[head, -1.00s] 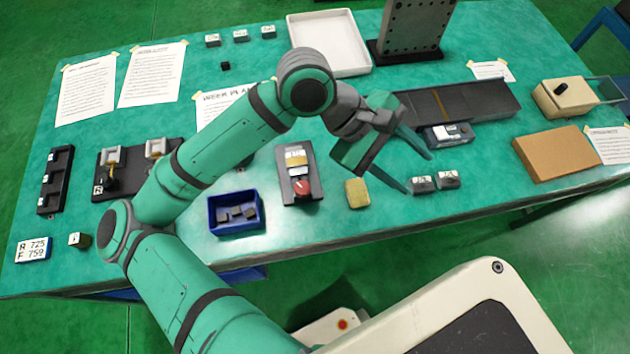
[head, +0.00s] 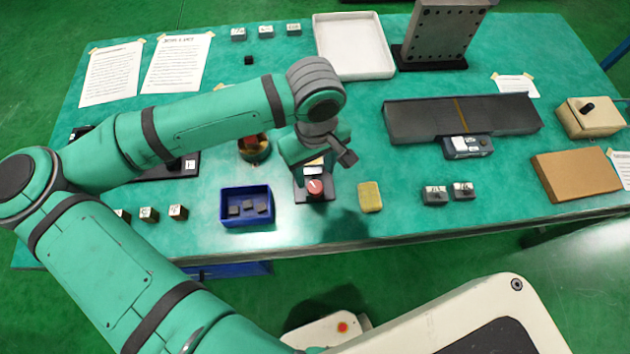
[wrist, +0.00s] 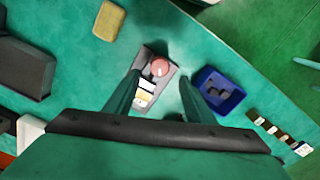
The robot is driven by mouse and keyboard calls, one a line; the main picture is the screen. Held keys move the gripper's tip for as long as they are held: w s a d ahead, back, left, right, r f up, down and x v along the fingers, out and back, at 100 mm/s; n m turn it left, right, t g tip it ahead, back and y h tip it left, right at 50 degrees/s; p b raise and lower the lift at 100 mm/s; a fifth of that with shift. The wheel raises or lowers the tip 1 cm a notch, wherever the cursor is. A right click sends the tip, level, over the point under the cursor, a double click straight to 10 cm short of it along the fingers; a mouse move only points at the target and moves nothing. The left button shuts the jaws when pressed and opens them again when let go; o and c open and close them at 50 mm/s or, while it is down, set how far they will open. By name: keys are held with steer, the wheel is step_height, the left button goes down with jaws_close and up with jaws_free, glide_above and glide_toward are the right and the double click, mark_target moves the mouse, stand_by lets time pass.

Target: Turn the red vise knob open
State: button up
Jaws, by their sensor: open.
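The red vise knob (head: 316,187) sits at the front end of a small grey vise (head: 326,197) on the green table. The vise also shows in the wrist view (wrist: 170,74), with the round red knob (wrist: 160,67) at its far end and a pale labelled block (wrist: 147,90) in it. My gripper (head: 318,165) hangs above the vise and covers its rear part in the head view. In the wrist view its two fingers (wrist: 160,80) are apart with nothing between them, one on each side of the vise. They look above it, not touching the knob.
A blue bin (head: 247,222) with dark blocks stands left of the vise, and a yellow sponge (head: 370,197) lies to its right. The table's front edge is close.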

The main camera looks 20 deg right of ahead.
mark_target(315, 187)
step_height(315, 187, down, 7)
steer(key=shift+r, duration=0.1)
steer(key=shift+c, duration=0.4)
steer(key=c, duration=1)
steer(key=shift+o, duration=0.2)
steer(key=shift+a, duration=0.1)
